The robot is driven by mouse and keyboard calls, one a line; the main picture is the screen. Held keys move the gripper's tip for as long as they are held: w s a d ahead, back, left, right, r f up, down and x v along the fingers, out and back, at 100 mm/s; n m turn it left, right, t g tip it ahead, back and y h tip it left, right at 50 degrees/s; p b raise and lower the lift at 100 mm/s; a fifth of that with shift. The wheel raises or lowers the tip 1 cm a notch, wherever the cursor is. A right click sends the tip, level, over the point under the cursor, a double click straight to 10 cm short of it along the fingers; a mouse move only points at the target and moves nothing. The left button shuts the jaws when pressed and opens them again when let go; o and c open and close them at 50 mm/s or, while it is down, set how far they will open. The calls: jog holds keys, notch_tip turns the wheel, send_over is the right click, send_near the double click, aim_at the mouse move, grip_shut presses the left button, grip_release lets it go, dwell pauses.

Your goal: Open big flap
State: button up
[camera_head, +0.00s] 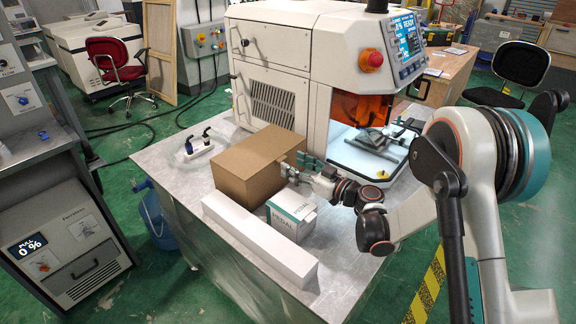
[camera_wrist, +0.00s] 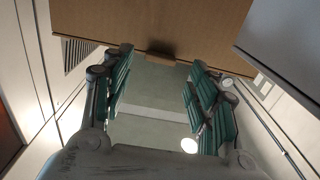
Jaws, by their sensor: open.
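A brown cardboard box (camera_head: 258,162) stands on the metal table in the head view, its top looking closed. In the wrist view its brown surface (camera_wrist: 140,22) fills the upper part, with a small brown tab or notch (camera_wrist: 175,59) at its lower edge. I cannot tell the edges of a big flap apart. My gripper (camera_head: 291,167) is at the right end of the box. In the wrist view its green-padded fingers (camera_wrist: 158,75) are open, one on each side of the tab, with nothing between them. Whether a fingertip touches the box is unclear.
A long white box (camera_head: 258,238) and a small white-and-green carton (camera_head: 292,212) stand in front of the brown box. A machine with an open lit bay (camera_head: 368,150) is behind my gripper.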

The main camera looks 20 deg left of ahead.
aim_at(284, 160)
jog(key=shift+b+x, duration=0.35)
jog(key=shift+x, duration=1.4)
